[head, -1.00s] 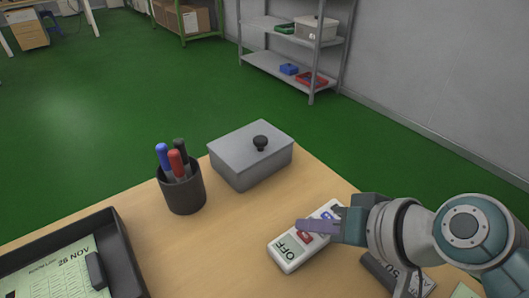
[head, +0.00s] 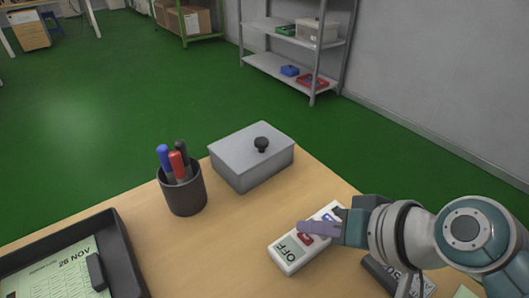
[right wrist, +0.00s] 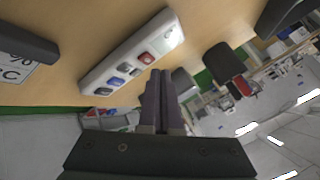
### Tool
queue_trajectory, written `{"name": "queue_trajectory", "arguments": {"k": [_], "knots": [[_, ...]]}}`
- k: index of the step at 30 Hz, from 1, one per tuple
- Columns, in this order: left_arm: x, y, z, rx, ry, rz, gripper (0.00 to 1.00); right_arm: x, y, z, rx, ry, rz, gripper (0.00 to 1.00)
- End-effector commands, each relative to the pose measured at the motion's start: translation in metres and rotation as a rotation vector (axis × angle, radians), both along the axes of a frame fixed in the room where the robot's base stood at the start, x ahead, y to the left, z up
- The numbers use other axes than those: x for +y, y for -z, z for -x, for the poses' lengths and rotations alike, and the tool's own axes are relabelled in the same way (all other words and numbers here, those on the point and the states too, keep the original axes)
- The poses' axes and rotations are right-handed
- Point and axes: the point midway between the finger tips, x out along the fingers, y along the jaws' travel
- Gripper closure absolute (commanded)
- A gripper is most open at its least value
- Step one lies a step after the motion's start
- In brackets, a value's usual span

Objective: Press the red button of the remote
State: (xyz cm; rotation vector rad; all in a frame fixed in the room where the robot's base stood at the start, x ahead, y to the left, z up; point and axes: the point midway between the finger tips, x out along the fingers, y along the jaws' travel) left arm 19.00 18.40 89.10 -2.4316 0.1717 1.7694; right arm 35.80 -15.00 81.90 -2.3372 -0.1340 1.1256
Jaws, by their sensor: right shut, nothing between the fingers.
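The white remote (head: 289,259) lies on the wooden table, with an "OFF" display at its near end. Its red button (head: 306,239) sits just past the display, partly hidden by my fingers. In the right wrist view the remote (right wrist: 101,80) shows its red button (right wrist: 147,58) and several dark and blue buttons. My right gripper (head: 301,227) is shut and empty, its fingertips over the remote close to the red button. The fingers (right wrist: 160,76) also show in the right wrist view, with their tips just beside the red button. I cannot tell whether they touch it. My left gripper is out of view.
A grey lidded box (head: 240,173) and a dark pen cup (head: 186,196) stand behind and left of the remote. A black tray (head: 126,252) with papers is at the left. A dark device (head: 381,271) lies right of the remote, under my arm.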

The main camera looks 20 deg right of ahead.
Motion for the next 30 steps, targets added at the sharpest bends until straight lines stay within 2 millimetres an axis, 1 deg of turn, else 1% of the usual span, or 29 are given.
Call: {"name": "queue_trajectory", "arguments": {"k": [13, 22, 30], "knots": [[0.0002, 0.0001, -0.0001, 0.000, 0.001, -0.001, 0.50, 0.0000, 0.0001, 0.0001, 0.000, 0.000, 0.000, 1.00], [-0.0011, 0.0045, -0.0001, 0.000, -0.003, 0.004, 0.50, -0.0001, 0.0086, 0.0000, 0.000, 0.000, 0.001, 1.00], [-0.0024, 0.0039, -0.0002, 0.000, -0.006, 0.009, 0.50, 0.0000, 0.0085, -0.0001, 0.000, 0.000, 0.000, 1.00]]}}
